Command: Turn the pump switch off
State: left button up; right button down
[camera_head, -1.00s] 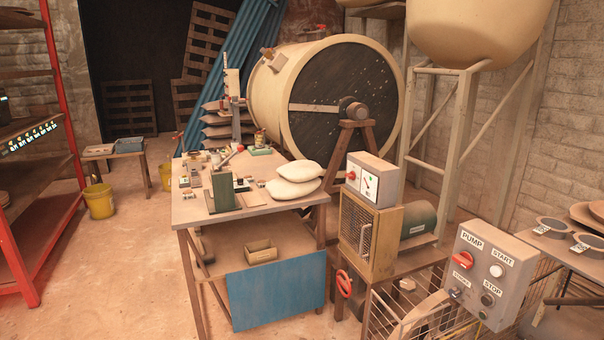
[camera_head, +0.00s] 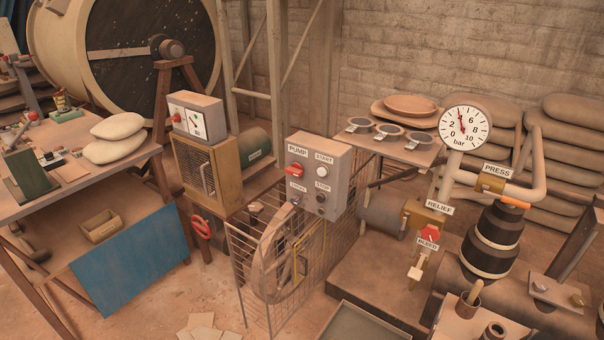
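The pump control box (camera_head: 318,175) is a grey box in the middle of the head view, above a wire cage. At its upper left, under the label PUMP, is the red pump switch (camera_head: 295,169); its handle looks roughly level, slightly tilted. A white START button (camera_head: 322,171) sits to its right. A dark STOP button (camera_head: 321,198) is below that, and a small key-like knob (camera_head: 295,202) is at the lower left. Neither of my grippers is in view.
A wire cage (camera_head: 262,275) around a wheel stands below the box. A workbench (camera_head: 70,160) is at the left. Some floor is open at the lower left.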

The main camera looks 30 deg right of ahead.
aim_at(296, 169)
jog(key=i+j+z, duration=0.25)
jog(key=z, duration=0.25)
jog(key=i+j+z, duration=0.15)
jog(key=j+z, duration=0.3)
jog(key=l, duration=0.1)
